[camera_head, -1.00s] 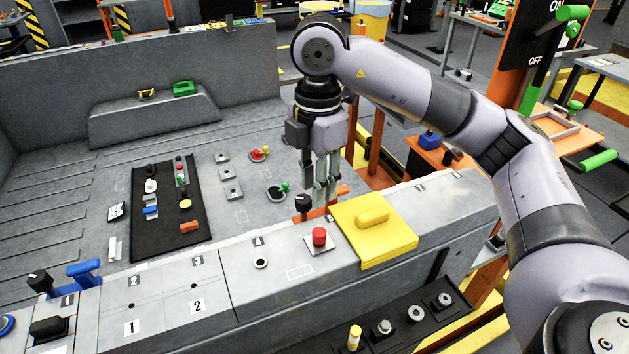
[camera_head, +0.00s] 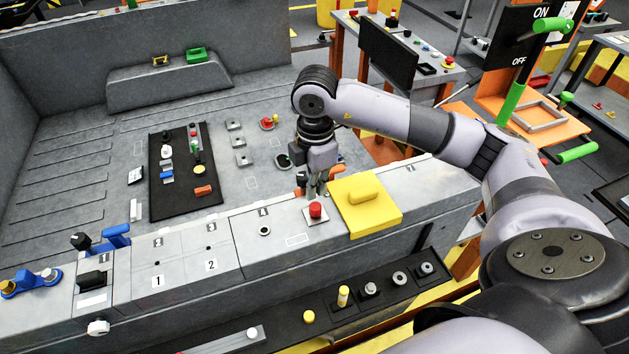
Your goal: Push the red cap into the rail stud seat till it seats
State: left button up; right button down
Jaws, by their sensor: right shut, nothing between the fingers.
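The red cap (camera_head: 316,210) stands upright on a small pale square plate (camera_head: 313,221) on top of the rail (camera_head: 335,236). How deep it sits in its seat cannot be told from here. My right gripper (camera_head: 315,193) points down, shut and empty, with its fingertips just behind the red cap in the picture. Whether the fingers touch the cap cannot be told. My left gripper is out of view.
A yellow block with a handle (camera_head: 364,205) lies on the rail right beside the cap. A dark ring (camera_head: 264,230) sits on the rail to the left. A black mat (camera_head: 183,172) with several small parts lies on the bed behind.

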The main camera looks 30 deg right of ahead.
aim_at(315, 206)
notch_tip(315, 206, down, 2)
jog(key=shift+f+b, duration=0.25)
jog(key=shift+b, duration=0.35)
jog(key=shift+f, duration=0.35)
pick_arm(q)
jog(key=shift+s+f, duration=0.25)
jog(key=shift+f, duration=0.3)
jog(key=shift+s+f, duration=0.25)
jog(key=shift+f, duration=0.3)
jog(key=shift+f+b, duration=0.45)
jog(key=shift+b, duration=0.15)
pick_arm(e)
jog(key=shift+f, duration=0.5)
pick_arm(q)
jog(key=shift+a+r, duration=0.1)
pick_arm(e)
jog(key=shift+r, duration=0.1)
notch_tip(315, 206, up, 2)
jog(key=shift+p, duration=0.75)
jog(key=shift+r, duration=0.5)
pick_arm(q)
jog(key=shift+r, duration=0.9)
pick_arm(e)
notch_tip(315, 206, up, 12)
jog(key=shift+f, duration=0.2)
